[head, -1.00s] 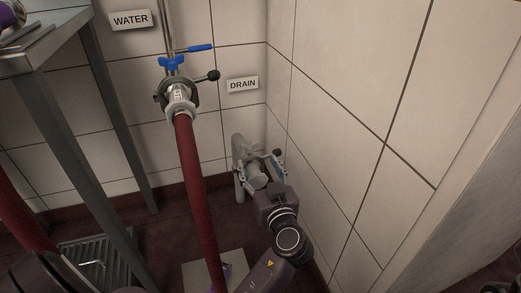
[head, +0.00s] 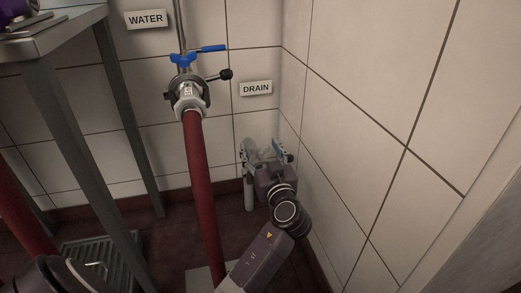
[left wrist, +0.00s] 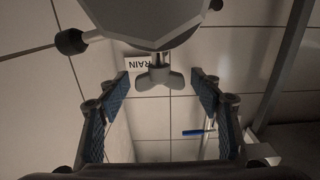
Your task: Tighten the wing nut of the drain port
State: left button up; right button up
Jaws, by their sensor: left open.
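The drain port's pale grey pipe end (head: 250,188) is low on the wall in the corner, under the DRAIN sign (head: 256,88). My left gripper (head: 266,152) is in front of it with its fingers spread, hiding much of it. In the left wrist view, the port's grey clamp (left wrist: 150,18) fills the top, and its grey wing nut (left wrist: 158,79) hangs on a short stem. The blue-padded fingers of my left gripper (left wrist: 163,92) are open on either side of the wing nut, with a gap on each side. My right gripper is not in view.
The tiled side wall (head: 355,150) is close on the right of the arm. A red hose (head: 202,190) hangs from the water valve (head: 187,75) to the left. A metal table (head: 55,40) with legs and a floor grate (head: 100,258) are further left.

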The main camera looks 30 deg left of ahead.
pick_arm(q)
jog(key=shift+c, duration=0.2)
jog(key=c, duration=1.1)
